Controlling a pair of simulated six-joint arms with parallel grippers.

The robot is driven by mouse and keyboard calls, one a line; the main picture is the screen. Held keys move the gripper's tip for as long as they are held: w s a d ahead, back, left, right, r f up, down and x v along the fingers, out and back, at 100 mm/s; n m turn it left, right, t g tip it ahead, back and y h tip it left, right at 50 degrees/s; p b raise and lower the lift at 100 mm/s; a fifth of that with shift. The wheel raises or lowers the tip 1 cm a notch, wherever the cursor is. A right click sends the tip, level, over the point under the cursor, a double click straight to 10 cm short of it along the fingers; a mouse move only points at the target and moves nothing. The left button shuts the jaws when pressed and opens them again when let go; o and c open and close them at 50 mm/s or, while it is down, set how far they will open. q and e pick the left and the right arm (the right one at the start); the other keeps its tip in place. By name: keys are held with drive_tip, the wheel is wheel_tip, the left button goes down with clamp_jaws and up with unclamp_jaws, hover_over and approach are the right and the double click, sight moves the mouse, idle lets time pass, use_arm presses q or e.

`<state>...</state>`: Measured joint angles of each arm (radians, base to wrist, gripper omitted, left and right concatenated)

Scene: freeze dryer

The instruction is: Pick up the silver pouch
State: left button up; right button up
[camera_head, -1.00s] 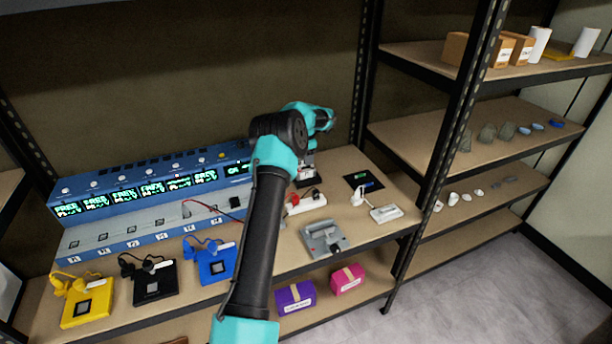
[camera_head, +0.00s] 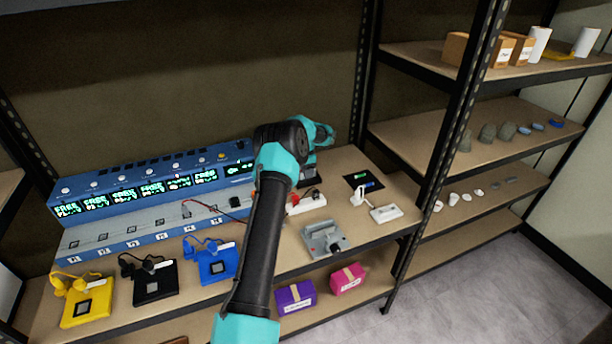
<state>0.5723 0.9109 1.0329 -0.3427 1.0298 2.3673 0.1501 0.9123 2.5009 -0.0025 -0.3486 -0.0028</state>
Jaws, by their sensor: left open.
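A grey, silver-looking flat item (camera_head: 324,239) with a dark part at its right side lies on the worktop near the front edge, right of my arm. It is the closest match to the silver pouch, but I cannot tell for sure that it is a pouch. My left gripper (camera_head: 310,178) is over the back of the worktop, behind and above the grey item and apart from it. It is open, and its fingers are small and partly hidden by my own teal and black arm. My right gripper is not in view.
A blue machine (camera_head: 150,190) with several lit screens stands at the back left. Yellow (camera_head: 88,302), black (camera_head: 155,284) and blue (camera_head: 217,264) flat items line the front edge. A white power strip (camera_head: 306,203) and a white device (camera_head: 386,213) lie nearby. Purple (camera_head: 295,297) and pink (camera_head: 348,278) boxes sit below.

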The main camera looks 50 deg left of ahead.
use_arm(q)
drive_tip(key=shift+c, duration=0.3)
clamp_jaws()
idle(0.4)
